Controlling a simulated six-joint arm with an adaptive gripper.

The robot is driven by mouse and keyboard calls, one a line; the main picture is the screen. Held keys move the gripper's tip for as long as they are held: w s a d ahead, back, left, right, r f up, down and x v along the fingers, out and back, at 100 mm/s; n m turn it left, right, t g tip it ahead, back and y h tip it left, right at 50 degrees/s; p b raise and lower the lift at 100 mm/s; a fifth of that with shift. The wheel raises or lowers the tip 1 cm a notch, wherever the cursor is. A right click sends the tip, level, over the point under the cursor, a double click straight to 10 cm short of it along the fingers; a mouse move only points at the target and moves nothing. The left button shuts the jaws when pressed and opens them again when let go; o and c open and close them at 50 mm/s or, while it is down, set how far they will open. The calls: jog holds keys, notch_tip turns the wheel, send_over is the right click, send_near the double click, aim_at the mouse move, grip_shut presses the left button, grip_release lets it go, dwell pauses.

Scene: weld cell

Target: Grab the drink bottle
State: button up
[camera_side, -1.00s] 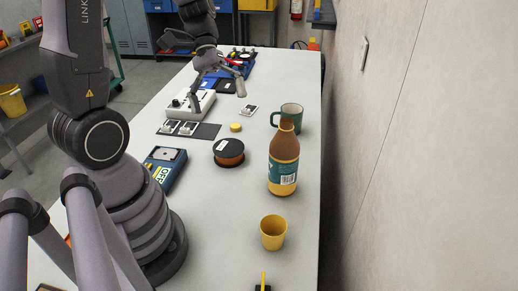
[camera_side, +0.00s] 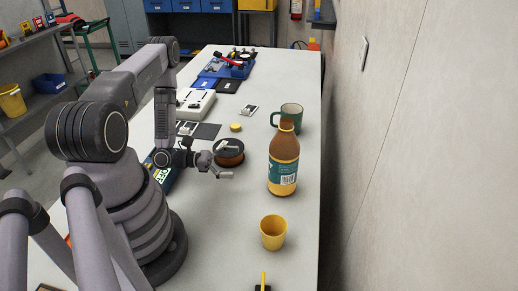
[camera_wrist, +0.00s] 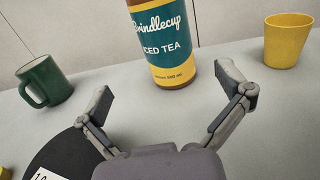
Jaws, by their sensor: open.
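The drink bottle (camera_side: 283,160) is brown and yellow with a teal label and stands upright on the table near its right edge. In the wrist view the bottle (camera_wrist: 163,45) is ahead of the jaws, its label reading "Brindlecup ICED TEA" and its top cut off. My gripper (camera_side: 228,160) is low over the table, left of the bottle and apart from it. In the wrist view my gripper (camera_wrist: 165,85) has its two fingers spread wide with nothing between them. The bottle is beyond the fingertips, roughly in line with the gap.
A green mug (camera_side: 291,115) stands behind the bottle and a yellow cup (camera_side: 273,232) in front of it. A dark spool (camera_side: 229,152) is beside my gripper. A wall (camera_side: 420,150) runs along the right. The table between gripper and bottle is clear.

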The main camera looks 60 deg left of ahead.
aim_at(284, 163)
jog(key=x, duration=0.7)
jog(key=shift+w+d, duration=0.25)
jog(key=shift+d, duration=0.05)
jog(key=shift+r+x, duration=0.25)
jog(key=shift+x, duration=1.1)
jog(key=shift+r+x, duration=0.2)
jog(key=shift+x, duration=1.15)
jog(key=shift+s+d, duration=0.1)
jog(key=shift+d, duration=0.05)
jog(key=shift+c, duration=0.4)
jog(key=c, duration=1)
jog(key=shift+r, duration=0.2)
